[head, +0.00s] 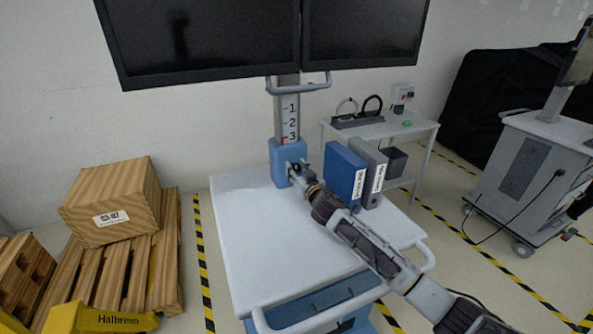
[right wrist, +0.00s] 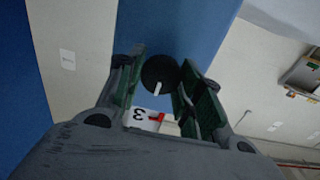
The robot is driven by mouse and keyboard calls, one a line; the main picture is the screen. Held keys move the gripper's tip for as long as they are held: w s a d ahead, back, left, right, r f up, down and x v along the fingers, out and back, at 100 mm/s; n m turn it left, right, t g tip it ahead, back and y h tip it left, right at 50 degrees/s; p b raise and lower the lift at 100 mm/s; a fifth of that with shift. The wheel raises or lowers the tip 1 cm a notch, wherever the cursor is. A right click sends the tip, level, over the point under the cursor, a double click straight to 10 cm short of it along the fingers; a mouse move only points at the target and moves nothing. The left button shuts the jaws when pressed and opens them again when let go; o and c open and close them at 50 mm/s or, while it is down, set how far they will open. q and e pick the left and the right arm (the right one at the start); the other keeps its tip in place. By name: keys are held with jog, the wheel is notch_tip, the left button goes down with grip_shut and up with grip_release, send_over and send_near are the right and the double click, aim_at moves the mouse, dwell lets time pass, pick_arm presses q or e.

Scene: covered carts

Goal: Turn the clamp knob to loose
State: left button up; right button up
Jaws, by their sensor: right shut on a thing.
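The blue clamp (head: 282,158) sits around the grey column (head: 289,112) at the back of the white cart. A red pointer beside the 3 mark shows at its top edge. The clamp knob (right wrist: 158,72) is round and black with a white mark. In the right wrist view the mark points towards the number plate with the 3. My right gripper (head: 300,169) reaches the front of the clamp and hides the knob in the head view. Its green-padded fingers (right wrist: 160,88) stand on both sides of the knob, shut on it. My left gripper is out of view.
A blue binder (head: 345,176) and grey binder (head: 371,172) stand on the cart top (head: 245,230), close to my right arm. Two dark screens (head: 205,40) hang above. A wooden crate (head: 112,200) on a pallet is at left. The cart top's left half is clear.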

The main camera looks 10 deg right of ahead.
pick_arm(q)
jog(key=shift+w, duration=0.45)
